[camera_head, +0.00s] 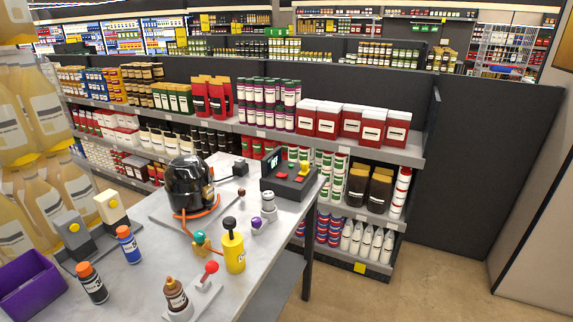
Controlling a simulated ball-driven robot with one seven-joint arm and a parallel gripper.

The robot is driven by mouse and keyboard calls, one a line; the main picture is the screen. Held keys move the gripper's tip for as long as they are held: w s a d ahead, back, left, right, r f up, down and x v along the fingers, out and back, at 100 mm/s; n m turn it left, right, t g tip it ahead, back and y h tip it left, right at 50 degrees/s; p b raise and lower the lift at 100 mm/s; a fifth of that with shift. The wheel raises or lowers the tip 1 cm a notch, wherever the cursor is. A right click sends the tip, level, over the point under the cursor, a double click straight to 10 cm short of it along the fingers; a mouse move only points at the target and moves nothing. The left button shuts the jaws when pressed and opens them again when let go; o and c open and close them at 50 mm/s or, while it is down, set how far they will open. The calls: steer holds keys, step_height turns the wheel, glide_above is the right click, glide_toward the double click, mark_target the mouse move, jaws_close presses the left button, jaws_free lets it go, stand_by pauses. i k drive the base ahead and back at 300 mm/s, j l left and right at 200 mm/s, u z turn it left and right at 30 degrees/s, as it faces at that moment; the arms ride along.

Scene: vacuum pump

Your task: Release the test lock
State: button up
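No part is plainly labelled as the test lock, and I cannot tell which one it is. A black pump-like vessel (190,185) stands on the table with an orange hose (203,222) around its base. A black control box (289,181) with red and green buttons and a yellow knob sits at the table's far right corner. A lever with a red ball knob (211,267) stands near the front, tilted up from a pale base. My gripper is not in view.
The pale table (140,280) also holds a brown bottle (176,295), a blue bottle (128,245), a black bottle (92,283), a purple bin (30,283) and two yellow-knobbed devices (75,232). Stocked store shelves (262,134) stand behind. Open floor lies right of the table.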

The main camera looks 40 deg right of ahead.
mark_target(304, 166)
steer(key=i+l+z, duration=0.1)
steer(key=l, duration=0.4)
steer(key=i+l, duration=0.35)
steer(key=l, duration=0.15)
steer(key=i+l+z, duration=0.15)
steer(key=l, duration=0.35)
steer(key=i+l, duration=0.3)
steer(key=l, duration=0.2)
steer(key=i+l+z, duration=0.15)
steer(key=l, duration=0.3)
steer(key=i+l, duration=0.35)
steer(key=l+z, duration=0.05)
steer(key=l, duration=0.05)
